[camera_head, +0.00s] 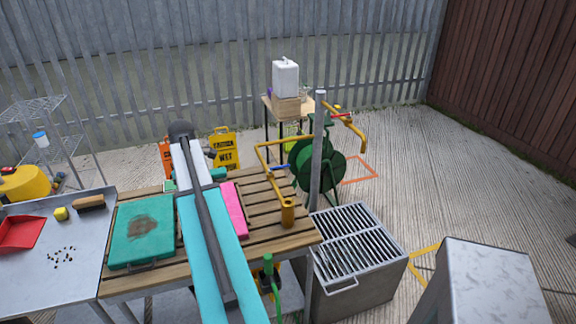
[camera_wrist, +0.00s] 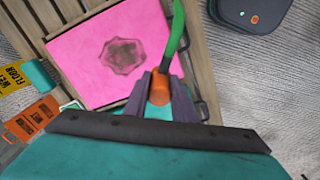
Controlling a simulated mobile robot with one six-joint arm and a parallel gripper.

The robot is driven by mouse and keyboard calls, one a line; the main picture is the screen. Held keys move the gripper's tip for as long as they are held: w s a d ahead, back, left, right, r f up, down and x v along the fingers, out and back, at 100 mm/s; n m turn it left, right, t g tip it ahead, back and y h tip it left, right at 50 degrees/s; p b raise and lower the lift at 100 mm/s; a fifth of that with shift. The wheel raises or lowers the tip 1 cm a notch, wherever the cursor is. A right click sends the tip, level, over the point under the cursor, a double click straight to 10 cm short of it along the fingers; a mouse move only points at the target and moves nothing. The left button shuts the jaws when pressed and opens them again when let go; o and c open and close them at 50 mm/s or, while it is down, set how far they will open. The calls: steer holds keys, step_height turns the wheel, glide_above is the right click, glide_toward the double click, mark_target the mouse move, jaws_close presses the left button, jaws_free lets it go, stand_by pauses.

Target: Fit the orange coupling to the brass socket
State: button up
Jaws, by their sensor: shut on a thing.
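In the wrist view my gripper (camera_wrist: 160,90) is shut on the orange coupling (camera_wrist: 159,87), held between its two grey-purple fingers. A green hose (camera_wrist: 179,25) runs up from the coupling. The coupling is over the near right edge of a pink board (camera_wrist: 85,55) with a dark stain. In the head view a brass-coloured cylinder (camera_head: 288,212), which looks like the brass socket, hangs at the lower end of a yellow pipe above the slatted bench. It does not clearly show in the wrist view. My gripper and the coupling cannot be made out in the head view.
The slatted bench (camera_head: 263,190) holds a stained green case (camera_head: 143,232) and the pink board (camera_head: 235,210). A grey post (camera_head: 319,150) with yellow pipes and a green hose reel (camera_head: 318,172) stand behind. A slatted metal bin (camera_head: 357,245) is right of the bench.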

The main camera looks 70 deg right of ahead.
steer(key=s+d+r+m+p, duration=0.1)
steer(key=s+d+r+p, duration=0.1)
steer(key=s+d, duration=0.7)
steer(key=s+d+r+m+p, duration=0.1)
steer(key=s+d+r+p, duration=0.2)
steer(key=s+d, duration=0.6)
steer(key=s, duration=0.8)
steer(key=shift+d+p, duration=0.35)
steer(key=shift+p, duration=0.05)
steer(key=shift+f+b, duration=1.75)
steer(key=shift+f, duration=1.05)
steer(key=shift+s+f, duration=0.15)
steer(key=shift+f+p, duration=0.3)
steer(key=shift+f, duration=0.5)
stand_by(1.2)
